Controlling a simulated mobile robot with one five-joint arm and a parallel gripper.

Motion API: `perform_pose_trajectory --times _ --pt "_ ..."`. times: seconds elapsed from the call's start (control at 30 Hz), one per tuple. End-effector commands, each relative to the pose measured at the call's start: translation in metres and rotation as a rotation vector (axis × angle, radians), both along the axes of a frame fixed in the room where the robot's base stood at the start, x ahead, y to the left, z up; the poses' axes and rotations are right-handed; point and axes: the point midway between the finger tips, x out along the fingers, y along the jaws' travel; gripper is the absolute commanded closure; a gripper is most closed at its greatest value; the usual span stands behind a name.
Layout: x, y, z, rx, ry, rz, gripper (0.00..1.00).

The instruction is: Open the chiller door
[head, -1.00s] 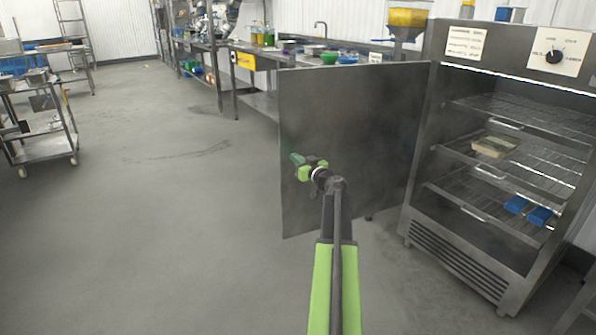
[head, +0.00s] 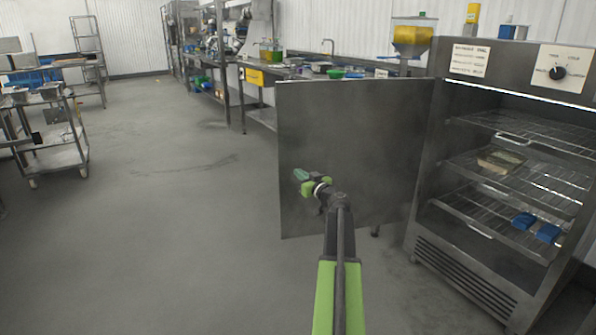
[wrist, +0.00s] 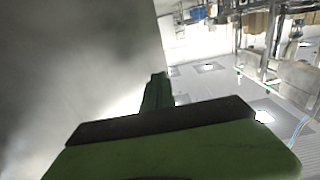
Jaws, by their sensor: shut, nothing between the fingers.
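The chiller (head: 470,245) stands at the right in the head view, with wire shelves inside in plain sight. Its grey door (head: 345,130) stands wide open, swung out to the left of the cabinet. My gripper (head: 301,175) is shut and empty, in front of the door's face near its left edge. In the wrist view the green fingers (wrist: 157,92) are together, and the door (wrist: 75,60) fills the left side. I cannot tell whether the gripper touches the door.
A tray (head: 502,160) lies on the middle shelf and blue packs (head: 535,227) on a lower one. A dial (head: 557,72) sits on the chiller's top panel. A wheeled cart (head: 55,155) stands at the left. The floor (head: 150,240) between is clear.

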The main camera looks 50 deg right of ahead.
Motion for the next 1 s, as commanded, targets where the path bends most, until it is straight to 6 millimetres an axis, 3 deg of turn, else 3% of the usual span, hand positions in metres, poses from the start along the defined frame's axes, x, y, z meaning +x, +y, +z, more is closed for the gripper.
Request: perform_pose_trajectory --times 0.1,0.3,0.77,0.87,0.97,1.0 --pt "-0.031 0.022 0.000 0.000 0.000 -0.003 1.00" --pt "-0.059 0.042 0.000 0.000 0.000 -0.001 1.00" --pt "-0.064 0.048 0.000 0.000 0.000 0.003 1.00" --pt "-0.044 0.068 0.000 0.000 0.000 0.037 1.00" --pt "0.000 0.117 0.000 0.000 0.000 0.119 1.00" --pt "0.022 0.144 0.000 -0.001 0.000 0.162 1.00"
